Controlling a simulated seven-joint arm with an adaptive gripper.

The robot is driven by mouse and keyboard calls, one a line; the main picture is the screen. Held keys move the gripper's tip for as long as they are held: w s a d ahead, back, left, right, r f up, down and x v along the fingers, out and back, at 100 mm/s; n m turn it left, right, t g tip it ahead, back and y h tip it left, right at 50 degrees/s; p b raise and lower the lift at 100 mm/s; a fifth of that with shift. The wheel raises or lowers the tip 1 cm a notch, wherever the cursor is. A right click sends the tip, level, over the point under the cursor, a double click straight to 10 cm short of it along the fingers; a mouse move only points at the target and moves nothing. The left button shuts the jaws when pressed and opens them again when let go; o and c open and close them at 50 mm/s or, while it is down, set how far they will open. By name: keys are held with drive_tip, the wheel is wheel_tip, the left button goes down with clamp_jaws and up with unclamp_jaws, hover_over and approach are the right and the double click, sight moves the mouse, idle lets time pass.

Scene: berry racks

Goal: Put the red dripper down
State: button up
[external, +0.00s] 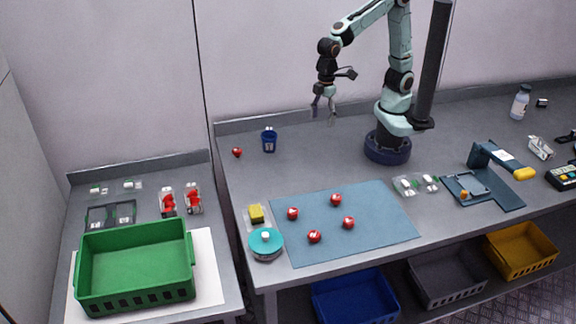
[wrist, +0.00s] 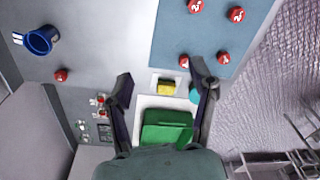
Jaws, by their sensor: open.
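My gripper (external: 323,113) is open and empty, high above the bench near the back wall. Its two fingers (wrist: 161,80) are spread in the wrist view with nothing between them in their grasp. Several small red round things with white marks, one of them here (external: 336,199), lie on the blue mat (external: 380,240). Another small red round thing (external: 237,152) lies alone beside the blue cup (external: 269,140); it also shows in the wrist view (wrist: 61,75). I cannot tell which, if any, is the red dripper.
A yellow block (external: 256,213) and a teal-lidded round container (external: 265,243) stand left of the mat. A green crate (external: 136,296) and two red-and-white items (external: 180,200) are on the left table. A blue stand (external: 490,180) is at the right. Bench between cup and mat is clear.

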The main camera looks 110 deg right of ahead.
drive_tip(key=s+d+m, duration=0.2)
drive_tip(key=s+d, duration=0.3)
drive_tip(key=s, duration=0.4)
drive_tip(key=s+d+m, duration=0.2)
drive_tip(key=s+d, duration=0.3)
drive_tip(key=s, duration=0.4)
drive_tip(key=shift+d+g, duration=0.3)
drive_tip(key=shift+g, duration=0.1)
